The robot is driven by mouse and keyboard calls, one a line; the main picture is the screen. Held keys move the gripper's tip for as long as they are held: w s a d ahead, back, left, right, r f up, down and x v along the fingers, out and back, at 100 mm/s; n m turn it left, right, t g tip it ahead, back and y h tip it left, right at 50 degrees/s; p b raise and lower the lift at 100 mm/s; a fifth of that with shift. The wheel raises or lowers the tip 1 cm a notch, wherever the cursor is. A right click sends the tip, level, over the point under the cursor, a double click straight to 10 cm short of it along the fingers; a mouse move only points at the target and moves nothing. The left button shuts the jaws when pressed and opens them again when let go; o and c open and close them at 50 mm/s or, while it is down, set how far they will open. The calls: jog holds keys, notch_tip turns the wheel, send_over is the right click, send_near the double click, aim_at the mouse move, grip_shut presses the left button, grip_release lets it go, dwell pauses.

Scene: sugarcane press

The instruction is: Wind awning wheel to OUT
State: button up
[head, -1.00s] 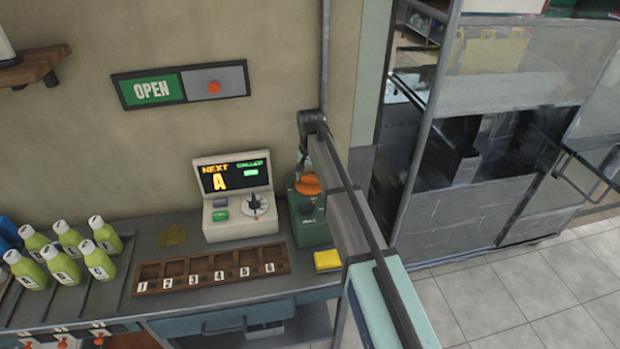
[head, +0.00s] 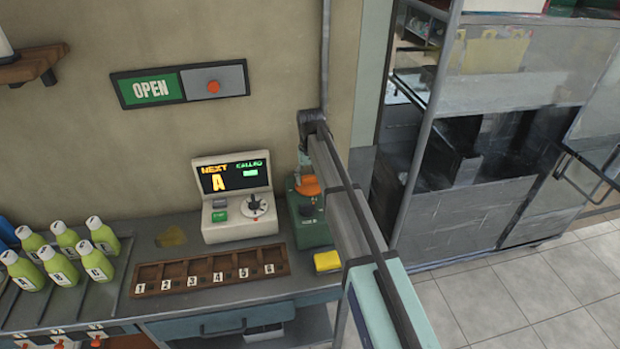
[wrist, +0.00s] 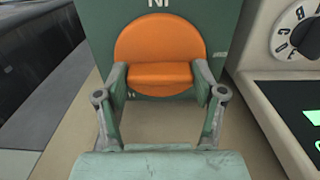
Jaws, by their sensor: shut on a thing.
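The awning wheel is an orange round knob with a raised grip bar (wrist: 160,48) on a green box (wrist: 100,30). In the head view the orange wheel (head: 308,186) sits on top of the green box (head: 312,232), at the right end of the counter. My gripper (wrist: 160,80) is shut on the wheel's bar, one finger at each end of it. In the head view my arm comes down over the box and hides part of it. Letters that read "NI" in the wrist view stand beyond the wheel, cut by the picture's top edge.
A cream console (head: 232,200) with a screen and a dial stands close to the box's left. A yellow sponge (head: 327,261) lies in front of the box. A numbered wooden tray (head: 212,270) and several green bottles (head: 65,243) stand further left.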

aim_at(311, 177)
jog(key=o, duration=1.1)
jog(key=shift+f, duration=0.1)
jog(key=shift+o, duration=0.2)
notch_tip(311, 177, up, 12)
jog(key=shift+d, duration=0.1)
